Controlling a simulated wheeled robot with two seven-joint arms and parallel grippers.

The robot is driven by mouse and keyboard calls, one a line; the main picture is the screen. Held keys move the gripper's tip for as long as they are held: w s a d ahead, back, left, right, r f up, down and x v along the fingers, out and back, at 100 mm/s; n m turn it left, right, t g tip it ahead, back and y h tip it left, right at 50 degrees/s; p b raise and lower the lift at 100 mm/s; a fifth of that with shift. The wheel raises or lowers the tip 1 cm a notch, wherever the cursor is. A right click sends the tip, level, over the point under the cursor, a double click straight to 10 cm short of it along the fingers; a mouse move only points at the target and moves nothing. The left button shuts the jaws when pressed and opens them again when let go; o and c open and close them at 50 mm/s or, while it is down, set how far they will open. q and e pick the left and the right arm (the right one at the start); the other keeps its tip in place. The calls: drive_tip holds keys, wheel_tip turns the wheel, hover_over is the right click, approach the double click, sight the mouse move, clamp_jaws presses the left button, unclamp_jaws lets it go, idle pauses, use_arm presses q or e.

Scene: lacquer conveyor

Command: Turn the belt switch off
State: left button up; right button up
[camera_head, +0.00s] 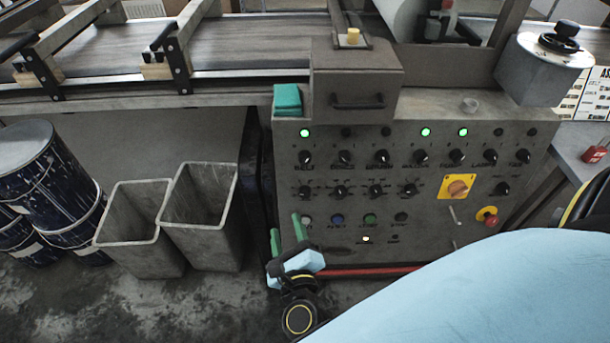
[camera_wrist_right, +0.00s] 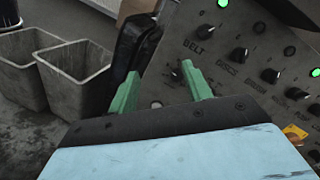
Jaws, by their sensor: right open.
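The belt switch (camera_head: 305,157) is a black rotary knob at the left end of the top knob row on the grey control panel (camera_head: 430,205). A green lamp (camera_head: 305,132) above it is lit. In the right wrist view the belt switch (camera_wrist_right: 207,31) sits above its "BELT" label, beyond the fingers. My right gripper (camera_head: 286,232) has green fingers. It is open and empty, low at the panel's left edge, below and apart from the switch; its fingers also show in the right wrist view (camera_wrist_right: 160,75). My left gripper is not in view.
Several similar knobs fill the panel, with a yellow-plated switch (camera_head: 458,187) and a red button (camera_head: 487,215) at right. A drawer-like box with a handle (camera_head: 357,103) stands above. Two grey bins (camera_head: 205,215) and blue drums (camera_head: 50,175) stand left.

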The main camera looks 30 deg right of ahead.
sight(305, 164)
drive_tip(key=d+r+m+g+h, duration=0.1)
drive_tip(key=d+r+m+h, duration=0.35)
drive_tip(key=m, duration=0.45)
drive_tip(key=shift+y, duration=0.35)
drive_tip(key=x, duration=1.2)
drive_tip(key=shift+w+d+r+b, duration=0.1)
drive_tip(key=shift+w+d+b, duration=0.15)
drive_tip(key=shift+b, duration=0.15)
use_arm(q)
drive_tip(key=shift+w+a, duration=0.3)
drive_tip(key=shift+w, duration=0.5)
